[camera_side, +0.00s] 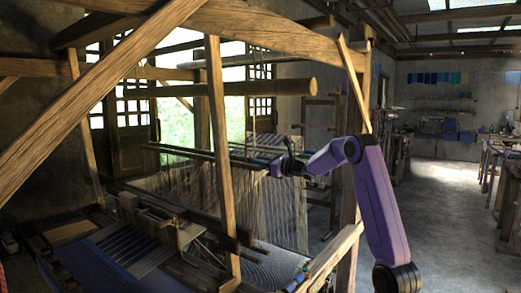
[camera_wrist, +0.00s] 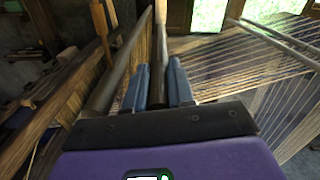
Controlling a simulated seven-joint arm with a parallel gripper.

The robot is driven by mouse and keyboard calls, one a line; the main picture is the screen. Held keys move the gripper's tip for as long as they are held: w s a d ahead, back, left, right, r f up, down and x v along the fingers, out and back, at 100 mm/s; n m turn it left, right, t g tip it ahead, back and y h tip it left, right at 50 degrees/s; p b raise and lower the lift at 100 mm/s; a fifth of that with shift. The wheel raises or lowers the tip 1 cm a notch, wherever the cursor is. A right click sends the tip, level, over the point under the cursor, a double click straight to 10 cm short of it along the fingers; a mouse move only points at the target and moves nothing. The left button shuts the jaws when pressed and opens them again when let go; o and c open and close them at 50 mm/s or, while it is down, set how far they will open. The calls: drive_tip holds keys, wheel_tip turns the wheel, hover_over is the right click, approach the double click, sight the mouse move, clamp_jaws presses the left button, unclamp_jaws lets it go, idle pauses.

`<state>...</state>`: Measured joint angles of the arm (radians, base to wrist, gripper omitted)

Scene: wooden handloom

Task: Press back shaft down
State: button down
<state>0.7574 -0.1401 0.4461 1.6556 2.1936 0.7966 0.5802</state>
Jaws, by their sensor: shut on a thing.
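My gripper (camera_side: 285,158) is at the right end of the shafts in the side view, above the white heddle threads. In the wrist view my gripper (camera_wrist: 159,68) has its two grey fingers on either side of a narrow dark bar, which I take to be the back shaft (camera_wrist: 158,84). The fingers are shut on it. Another rounded wooden bar (camera_wrist: 112,80) runs beside the left finger. In the side view the shaft bars (camera_side: 190,153) lie across the loom above the heddles (camera_side: 200,190). Exactly where the fingers touch is too small to see there.
Warp threads (camera_wrist: 240,60) stretch to the right of my fingers. Thick loom posts (camera_side: 222,150) and a round beam (camera_side: 235,88) stand around and above the work. Woven blue cloth (camera_side: 110,255) lies at the front. Open floor (camera_side: 445,220) is at the right.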

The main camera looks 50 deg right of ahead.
wheel_tip(320, 180, down, 8)
drive_tip(key=c, duration=1)
unclamp_jaws()
drive_tip(key=shift+r, duration=0.2)
drive_tip(key=shift+s, duration=0.1)
drive_tip(key=s, duration=1.7)
drive_tip(key=shift+s, duration=0.15)
